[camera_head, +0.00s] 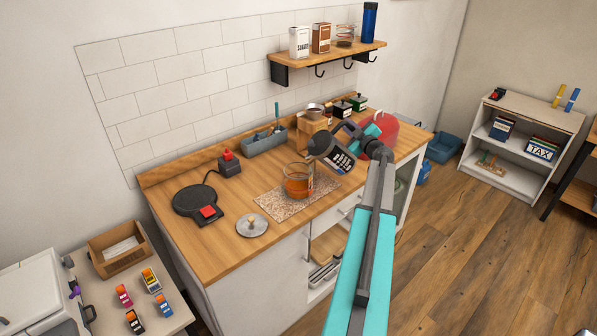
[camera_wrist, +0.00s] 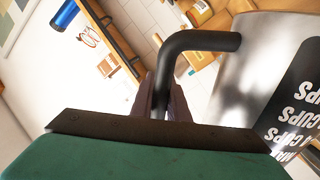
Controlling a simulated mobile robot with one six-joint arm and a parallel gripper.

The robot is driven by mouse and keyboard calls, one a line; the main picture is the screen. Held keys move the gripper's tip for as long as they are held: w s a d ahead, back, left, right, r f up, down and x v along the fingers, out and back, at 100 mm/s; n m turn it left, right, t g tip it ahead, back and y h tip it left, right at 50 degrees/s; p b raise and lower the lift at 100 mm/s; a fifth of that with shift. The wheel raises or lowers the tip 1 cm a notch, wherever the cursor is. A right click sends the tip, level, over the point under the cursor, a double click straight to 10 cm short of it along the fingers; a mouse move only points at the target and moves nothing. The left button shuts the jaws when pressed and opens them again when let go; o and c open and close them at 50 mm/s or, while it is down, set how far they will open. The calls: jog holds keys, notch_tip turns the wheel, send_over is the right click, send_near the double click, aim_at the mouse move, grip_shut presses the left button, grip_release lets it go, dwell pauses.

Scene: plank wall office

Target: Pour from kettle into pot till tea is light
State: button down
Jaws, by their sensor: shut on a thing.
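The kettle (camera_head: 335,158) is held tilted above and to the right of the glass pot (camera_head: 298,186). In the wrist view the kettle's steel body (camera_wrist: 236,70) fills the right side, with a dark panel marked in cups. My gripper (camera_wrist: 168,100) is shut on its black handle (camera_wrist: 200,41); in the head view my gripper (camera_head: 374,140) is right of the kettle. The pot stands uncovered on a speckled mat (camera_head: 275,207) and holds amber-orange tea. I cannot make out a stream between kettle and pot. A round lid (camera_head: 252,226) with a knob lies left of the mat.
A black round base (camera_head: 198,202) with a red switch sits on the counter's left. Behind are a red-buttoned box (camera_head: 229,165), a grey caddy (camera_head: 264,142), a wooden stand and several dark tins (camera_head: 342,109). A red round object (camera_head: 378,128) is behind my arm. A shelf (camera_head: 330,58) hangs above.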

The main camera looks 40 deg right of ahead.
jog(key=shift+w+a+r+n+b, duration=0.15)
jog(key=shift+a+r+n+b, duration=0.2)
jog(key=shift+r+n+b, duration=0.25)
jog(key=shift+w+a+r+n+b, duration=0.25)
jog(key=shift+a+r+b, duration=0.2)
jog(key=shift+r, duration=0.35)
jog(key=shift+w+a+r+n+b, duration=0.1)
jog(key=shift+a+r+n+b, duration=0.2)
jog(key=shift+r+n+b, duration=0.3)
dwell(4.2)
jog(key=shift+r+m, duration=0.1)
jog(key=shift+m, duration=0.15)
jog(key=f+p, duration=0.1)
jog(key=d+f+m+p, duration=0.1)
jog(key=s+d+f+m+p, duration=0.1)
jog(key=f, duration=0.1)
jog(key=shift+d, duration=0.1)
jog(key=shift+d+p, duration=0.1)
jog(key=shift+p, duration=0.2)
